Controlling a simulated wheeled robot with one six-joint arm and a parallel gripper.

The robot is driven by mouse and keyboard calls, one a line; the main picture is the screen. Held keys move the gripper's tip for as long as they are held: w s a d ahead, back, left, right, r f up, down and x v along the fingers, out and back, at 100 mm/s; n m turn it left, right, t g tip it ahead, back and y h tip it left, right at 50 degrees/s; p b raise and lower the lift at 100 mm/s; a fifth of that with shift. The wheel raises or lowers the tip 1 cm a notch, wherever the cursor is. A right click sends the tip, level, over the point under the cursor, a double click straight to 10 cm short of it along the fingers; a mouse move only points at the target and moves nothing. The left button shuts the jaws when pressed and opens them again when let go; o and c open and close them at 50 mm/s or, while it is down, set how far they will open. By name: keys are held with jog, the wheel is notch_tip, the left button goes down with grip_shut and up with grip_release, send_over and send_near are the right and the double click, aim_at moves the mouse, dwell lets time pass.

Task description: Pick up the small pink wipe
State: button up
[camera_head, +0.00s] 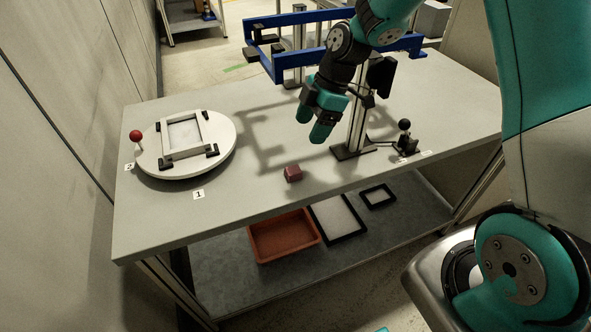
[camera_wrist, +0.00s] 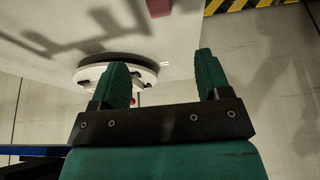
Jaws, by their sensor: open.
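The small pink wipe (camera_head: 293,173) looks like a dark pink block and lies on the grey table near its front edge. In the wrist view a pink piece (camera_wrist: 159,7) shows at the top edge, mostly cut off. My gripper (camera_head: 317,122) hangs above the table, behind and a little right of the wipe, apart from it. In the wrist view its two green fingers (camera_wrist: 161,78) are spread with nothing between them.
A white round turntable (camera_head: 229,143) with a square frame and a red knob (camera_head: 135,134) stands at left. A blue frame (camera_head: 284,68) on posts stands behind my gripper. A black-knobbed clamp (camera_head: 405,140) is at right. An orange tray (camera_head: 284,237) is on the lower shelf.

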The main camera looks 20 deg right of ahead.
jog(key=p, duration=0.2)
send_over(293, 170)
jog(key=d, duration=0.2)
notch_tip(293, 170, down, 6)
jog(key=shift+w+f, duration=0.15)
jog(key=shift+f, duration=0.1)
jog(key=shift+d+p+x, duration=0.1)
jog(key=shift+p+x, duration=0.25)
jog(key=shift+x, duration=1.05)
jog(key=shift+d+p+x, duration=0.15)
jog(key=shift+p+x, duration=0.2)
jog(key=shift+x, duration=1)
jog(key=shift+f, duration=0.1)
jog(key=shift+c, duration=0.4)
jog(key=c, duration=1)
notch_tip(293, 170, up, 10)
jog(key=shift+b, duration=1.05)
